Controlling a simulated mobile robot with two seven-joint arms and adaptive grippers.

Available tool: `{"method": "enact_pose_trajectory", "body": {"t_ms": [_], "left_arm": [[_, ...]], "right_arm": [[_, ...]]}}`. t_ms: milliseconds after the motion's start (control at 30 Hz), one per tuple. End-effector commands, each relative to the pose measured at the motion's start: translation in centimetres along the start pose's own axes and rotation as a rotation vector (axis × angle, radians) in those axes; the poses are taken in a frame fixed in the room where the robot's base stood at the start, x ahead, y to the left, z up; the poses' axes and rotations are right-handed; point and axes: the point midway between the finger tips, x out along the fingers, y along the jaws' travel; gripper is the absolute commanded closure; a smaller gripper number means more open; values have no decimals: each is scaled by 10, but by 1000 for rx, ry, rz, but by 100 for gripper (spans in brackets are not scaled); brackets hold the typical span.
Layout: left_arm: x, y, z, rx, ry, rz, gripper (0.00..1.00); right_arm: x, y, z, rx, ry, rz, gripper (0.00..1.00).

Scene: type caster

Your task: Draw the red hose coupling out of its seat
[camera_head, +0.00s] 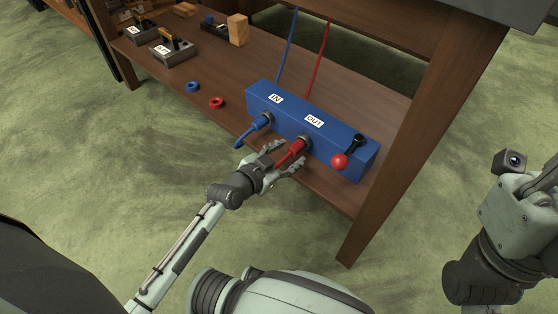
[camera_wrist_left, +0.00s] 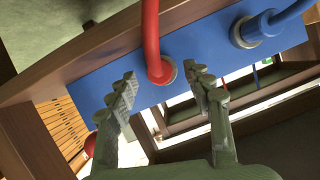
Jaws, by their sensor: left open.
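The red hose coupling (camera_head: 293,150) sits in its seat under the OUT label on the front of the blue manifold block (camera_head: 262,93). In the left wrist view the red coupling (camera_wrist_left: 160,68) meets a metal ring in the block, with its red hose running up out of frame. My left gripper (camera_head: 283,158) is open, with its fingers on either side of the red coupling. In the left wrist view the open left gripper (camera_wrist_left: 163,83) has a finger on each side, with gaps visible to the red part.
A blue coupling (camera_head: 262,122) sits under the IN label beside the red one. A lever with a red ball knob (camera_head: 340,161) stands at the block's right end. Blue ring (camera_head: 192,86) and red ring (camera_head: 216,102) lie on the shelf (camera_head: 165,90). A table leg (camera_head: 400,160) rises at right.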

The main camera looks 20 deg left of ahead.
Motion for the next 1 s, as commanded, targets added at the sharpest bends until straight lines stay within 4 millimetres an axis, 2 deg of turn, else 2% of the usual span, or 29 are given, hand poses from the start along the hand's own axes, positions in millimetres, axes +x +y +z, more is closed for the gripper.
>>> {"method": "enact_pose_trajectory", "body": {"t_ms": [167, 467, 867, 900, 1000], "left_arm": [[13, 0, 0, 0, 1, 0, 49], [14, 0, 0, 0, 0, 0, 50], [14, 0, 0, 0, 0, 0, 100], [14, 0, 0, 0, 0, 0, 75], [14, 0, 0, 1, 1, 0, 88]], "right_arm": [[-2, 0, -3, -2, 30, -5, 100], [-1, 0, -4, -2, 33, -6, 100], [-1, 0, -4, -2, 33, -6, 100], [-1, 0, -4, -2, 32, -6, 100], [-1, 0, -4, -2, 32, -5, 100]]}}
